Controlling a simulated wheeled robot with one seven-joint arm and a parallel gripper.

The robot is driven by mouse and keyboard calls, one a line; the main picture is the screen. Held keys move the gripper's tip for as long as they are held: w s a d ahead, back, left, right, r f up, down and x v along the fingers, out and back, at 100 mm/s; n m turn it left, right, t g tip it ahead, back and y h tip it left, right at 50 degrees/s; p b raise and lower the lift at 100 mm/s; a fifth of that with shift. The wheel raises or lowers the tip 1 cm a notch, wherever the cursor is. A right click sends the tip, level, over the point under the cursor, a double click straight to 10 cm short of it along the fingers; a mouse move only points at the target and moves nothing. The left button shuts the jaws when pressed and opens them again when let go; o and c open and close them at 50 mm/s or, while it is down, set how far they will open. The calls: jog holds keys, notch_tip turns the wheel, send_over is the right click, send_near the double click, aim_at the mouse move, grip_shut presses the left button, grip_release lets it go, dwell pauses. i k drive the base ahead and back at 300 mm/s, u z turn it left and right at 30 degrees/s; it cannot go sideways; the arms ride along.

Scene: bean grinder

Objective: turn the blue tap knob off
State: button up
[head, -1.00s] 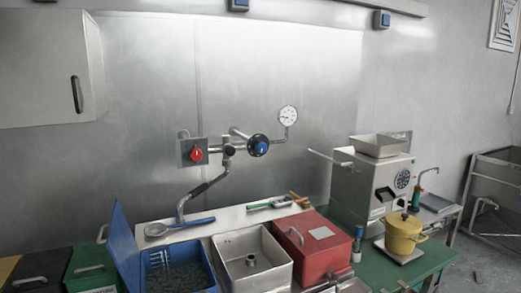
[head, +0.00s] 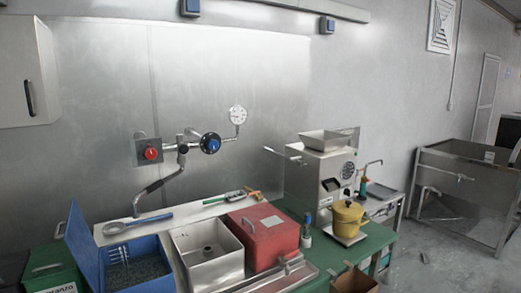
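The blue tap knob (head: 210,143) is a round black knob with a blue centre, on the pipework of the metal back wall, left of the picture's middle. The red tap knob (head: 151,153) sits to its left on a square plate. A curved spout (head: 160,184) with a dark sleeve hangs below them. I cannot tell from the blue knob's face which way it is turned. My gripper is not in view.
Below the tap are an open blue bin (head: 104,262), a metal sink (head: 206,250) and a red box (head: 264,236). A grinder (head: 321,170) and a yellow pot (head: 347,217) stand right. A wall cabinet (head: 20,75) hangs upper left.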

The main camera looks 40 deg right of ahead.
aim_at(213, 144)
jog(key=z, duration=0.3)
jog(key=k, duration=0.8)
jog(key=z, duration=1.2)
jog(key=i, duration=1.5)
jog(key=u, duration=0.65)
